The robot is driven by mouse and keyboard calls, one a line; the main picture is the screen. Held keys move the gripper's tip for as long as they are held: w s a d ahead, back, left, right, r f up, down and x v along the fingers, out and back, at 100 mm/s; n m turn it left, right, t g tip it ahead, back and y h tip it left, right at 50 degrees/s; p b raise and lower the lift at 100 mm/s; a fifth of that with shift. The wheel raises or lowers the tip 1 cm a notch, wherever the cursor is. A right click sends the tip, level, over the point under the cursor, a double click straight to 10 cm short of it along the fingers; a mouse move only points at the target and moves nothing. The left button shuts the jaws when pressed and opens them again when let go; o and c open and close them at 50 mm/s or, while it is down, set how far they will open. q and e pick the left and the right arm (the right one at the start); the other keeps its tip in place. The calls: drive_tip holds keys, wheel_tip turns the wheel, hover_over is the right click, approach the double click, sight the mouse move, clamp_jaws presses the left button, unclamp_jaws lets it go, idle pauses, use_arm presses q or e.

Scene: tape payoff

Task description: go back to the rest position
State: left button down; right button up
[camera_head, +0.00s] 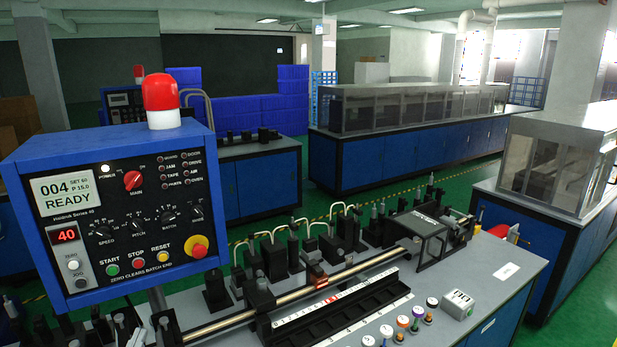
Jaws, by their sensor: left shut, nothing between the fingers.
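The task names no object. My left gripper (134,337) seems to show only as a small, partly cut-off shape at the bottom edge, below the blue control panel (118,215). It looks shut, with nothing visible in it. Its details blend with the dark machine parts around it, so I cannot tell whether it touches any of them. My right gripper is not in view.
The panel, topped by a red and white lamp (161,101), stands close at the left. A metal rod (340,275) and a black slotted tray (350,308) cross the bench. A labelled grey box (457,304) sits right. Green floor lies beyond.

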use_arm(q)
drive_tip(key=s+d+f+n+g+y, duration=0.2)
drive_tip(key=s+d+f+g, duration=0.3)
drive_tip(key=s+f+g, duration=0.6)
drive_tip(key=s+d+f+m+g+h, duration=0.1)
drive_tip(key=s+d+f+g, duration=0.25)
drive_tip(key=s, duration=0.55)
drive_tip(key=s+d+f+g, duration=0.3)
drive_tip(key=s+f+g, duration=0.1)
drive_tip(key=s, duration=0.4)
wheel_tip(320, 180, down, 33)
drive_tip(key=g+b, duration=0.1)
drive_tip(key=b, duration=0.1)
drive_tip(key=s+a+f+g+b, duration=0.1)
drive_tip(key=s+a+f+b, duration=0.1)
drive_tip(key=s+f, duration=1.8)
drive_tip(key=shift+a+f+m, duration=0.4)
drive_tip(key=shift+a+f, duration=0.3)
drive_tip(key=shift+f, duration=0.25)
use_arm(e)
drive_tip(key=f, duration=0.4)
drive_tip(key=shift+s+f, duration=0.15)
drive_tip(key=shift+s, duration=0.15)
